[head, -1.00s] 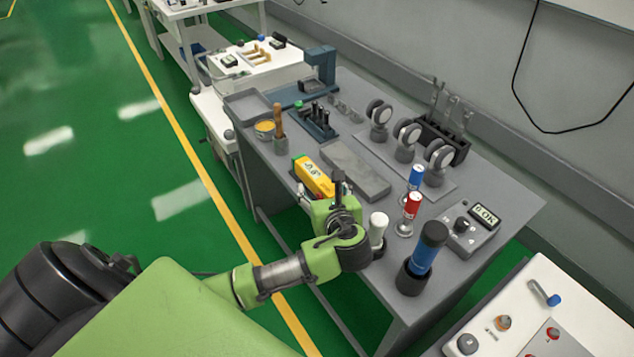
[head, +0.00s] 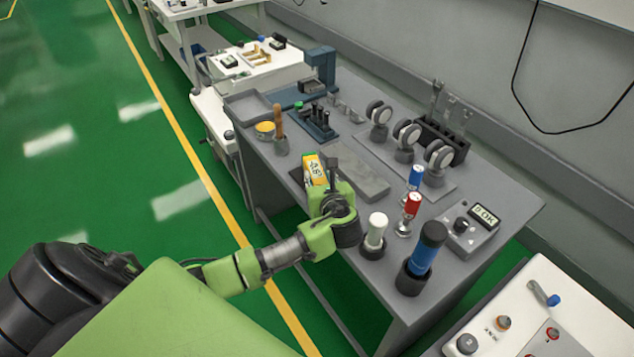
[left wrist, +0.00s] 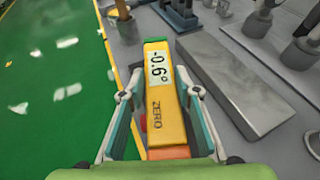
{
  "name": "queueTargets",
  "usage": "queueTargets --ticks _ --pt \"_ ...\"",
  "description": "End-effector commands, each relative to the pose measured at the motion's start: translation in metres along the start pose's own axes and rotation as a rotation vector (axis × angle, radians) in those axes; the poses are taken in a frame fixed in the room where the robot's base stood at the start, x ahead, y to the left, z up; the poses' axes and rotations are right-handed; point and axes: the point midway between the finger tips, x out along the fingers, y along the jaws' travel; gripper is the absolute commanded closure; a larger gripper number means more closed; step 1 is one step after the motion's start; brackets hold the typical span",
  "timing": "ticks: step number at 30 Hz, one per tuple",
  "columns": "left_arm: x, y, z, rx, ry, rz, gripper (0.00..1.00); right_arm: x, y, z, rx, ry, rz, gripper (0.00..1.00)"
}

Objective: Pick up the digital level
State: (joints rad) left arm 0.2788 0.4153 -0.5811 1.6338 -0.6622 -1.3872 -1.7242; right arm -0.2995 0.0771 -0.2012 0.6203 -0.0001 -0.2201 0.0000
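The digital level (head: 314,169) is a yellow bar with a green end and a display, on the grey workbench beside a grey block. The left wrist view shows it close (left wrist: 168,100), reading -0.6° with "ZERO" printed below. My left gripper (left wrist: 160,95) has one finger on each side of the level. Its right finger is close against the level; a narrow gap shows at the left finger, so it looks open around it. In the head view my left gripper (head: 325,190) covers the level's near end. My right gripper is in neither view.
The grey block (head: 355,172) lies just right of the level. White (head: 376,232), red (head: 411,206) and blue (head: 427,250) handled gauges stand nearer the front. A wooden-handled tool in a cup (head: 280,135) and a yellow tin (head: 265,128) stand behind.

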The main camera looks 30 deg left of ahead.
Motion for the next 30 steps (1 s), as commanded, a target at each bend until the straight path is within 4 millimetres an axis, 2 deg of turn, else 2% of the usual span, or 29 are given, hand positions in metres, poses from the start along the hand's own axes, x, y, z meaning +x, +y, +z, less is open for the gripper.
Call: queueTargets --ticks 11,16,22,30 --pt "0.000 0.001 -0.004 0.004 0.007 0.001 1.00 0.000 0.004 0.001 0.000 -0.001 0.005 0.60" --pt "-0.003 0.000 0.003 0.003 0.006 0.000 1.00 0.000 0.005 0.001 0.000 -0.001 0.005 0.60" --pt "-0.013 0.002 0.031 0.000 0.001 0.001 1.00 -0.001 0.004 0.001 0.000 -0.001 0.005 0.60" --pt "-0.039 0.050 0.082 0.001 -0.003 0.000 1.00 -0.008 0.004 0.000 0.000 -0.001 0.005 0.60"
